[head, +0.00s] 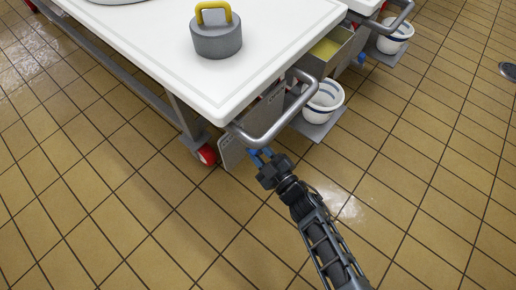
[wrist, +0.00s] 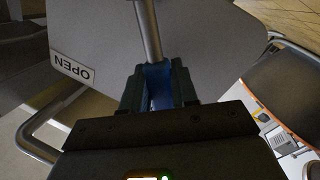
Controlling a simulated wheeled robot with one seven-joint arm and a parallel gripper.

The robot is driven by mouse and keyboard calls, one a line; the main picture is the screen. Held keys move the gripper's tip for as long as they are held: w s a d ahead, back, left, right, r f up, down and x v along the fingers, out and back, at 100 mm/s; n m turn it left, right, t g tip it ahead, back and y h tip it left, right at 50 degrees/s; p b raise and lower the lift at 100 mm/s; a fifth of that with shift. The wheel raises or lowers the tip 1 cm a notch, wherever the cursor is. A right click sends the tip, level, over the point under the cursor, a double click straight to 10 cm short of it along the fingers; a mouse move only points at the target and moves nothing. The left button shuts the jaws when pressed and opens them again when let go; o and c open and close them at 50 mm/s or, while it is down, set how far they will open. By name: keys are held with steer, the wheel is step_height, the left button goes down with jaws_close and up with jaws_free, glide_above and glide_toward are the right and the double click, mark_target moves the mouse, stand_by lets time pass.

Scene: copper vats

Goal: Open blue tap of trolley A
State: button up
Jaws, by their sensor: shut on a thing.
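The near trolley (head: 165,72) has a white top and a curved grey push handle (head: 275,125) at its end. A grey panel (head: 236,150) hangs below the handle. My gripper (head: 262,160) is at this panel, below the handle. In the wrist view my gripper (wrist: 158,88) is shut on the blue tap handle (wrist: 158,76), which sits between both fingers. A metal rod (wrist: 150,30) runs away from the blue piece. A grey plate beside it bears an OPEN label (wrist: 73,68), upside down in this view. Most of the tap is hidden by my fingers. No letter A is readable.
A grey weight with a yellow handle (head: 216,38) stands on the trolley top. A striped white bowl (head: 323,97) sits on a low shelf beside the panel. A second trolley with another bowl (head: 396,38) stands behind. Tiled floor in front is clear.

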mark_target(256, 128)
steer(key=shift+r, duration=0.1)
jaws_close()
steer(key=shift+w+d+r+m+p, duration=0.15)
steer(key=shift+r+m+p, duration=0.15)
steer(key=shift+p, duration=0.35)
steer(key=shift+w+d+r+m+p, duration=0.35)
steer(key=shift+m+p, duration=0.35)
steer(key=shift+p, duration=0.45)
steer(key=shift+w+d+r+m+g+p, duration=0.2)
steer(key=shift+w+d+m+g+p, duration=0.25)
steer(key=shift+m+p, duration=0.55)
steer(key=shift+w+d+f+m+g+p, duration=0.2)
steer(key=shift+w+d+m+g+p, duration=0.05)
steer(key=shift+w+m+p, duration=0.35)
steer(key=o, duration=0.9)
jaws_free()
